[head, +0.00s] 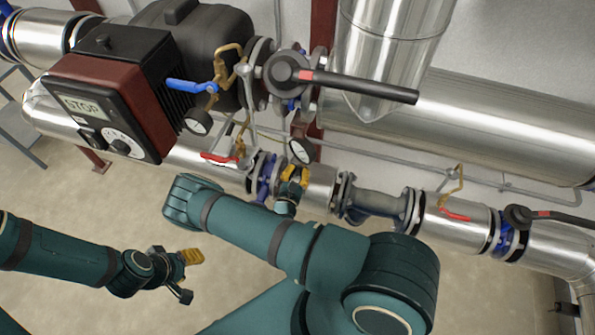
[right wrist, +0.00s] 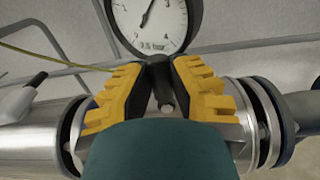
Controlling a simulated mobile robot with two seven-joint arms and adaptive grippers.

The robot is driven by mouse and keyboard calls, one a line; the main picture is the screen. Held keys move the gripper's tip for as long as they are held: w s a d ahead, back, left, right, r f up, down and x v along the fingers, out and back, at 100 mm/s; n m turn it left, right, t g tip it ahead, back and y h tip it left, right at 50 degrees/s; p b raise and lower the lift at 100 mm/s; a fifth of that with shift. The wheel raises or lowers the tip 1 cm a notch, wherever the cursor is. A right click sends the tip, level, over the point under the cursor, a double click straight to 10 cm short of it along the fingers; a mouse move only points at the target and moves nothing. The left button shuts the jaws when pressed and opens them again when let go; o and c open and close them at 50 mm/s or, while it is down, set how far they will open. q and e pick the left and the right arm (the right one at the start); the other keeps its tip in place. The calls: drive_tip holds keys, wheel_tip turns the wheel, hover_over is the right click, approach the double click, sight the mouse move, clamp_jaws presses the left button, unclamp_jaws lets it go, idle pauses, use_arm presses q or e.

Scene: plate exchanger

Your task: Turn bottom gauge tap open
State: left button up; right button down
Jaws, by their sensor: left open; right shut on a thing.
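The bottom gauge (head: 300,151) is a round white dial on the lower pipe; it shows larger in the right wrist view (right wrist: 150,22). My right gripper (head: 295,176) is just below this dial. In the right wrist view its yellow fingers stand either side of the dark fitting (right wrist: 161,84) under the dial, which I take for the bottom gauge tap; the fingers hide most of it, and I cannot tell its turn position. My left gripper (head: 189,275) is open and empty over the floor, away from the pipes.
A red lever (head: 220,158) and a blue lever (head: 192,86) on brass valves are left of the gauge. An upper gauge (head: 199,121) hangs by the pump controller (head: 115,95). A long black lever (head: 360,87) juts out above.

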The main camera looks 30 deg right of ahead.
drive_tip(key=shift+w+r, duration=0.1)
drive_tip(key=shift+w, duration=0.05)
idle(0.3)
drive_tip(key=c, duration=1.1)
unclamp_jaws()
drive_tip(key=v, duration=1.2)
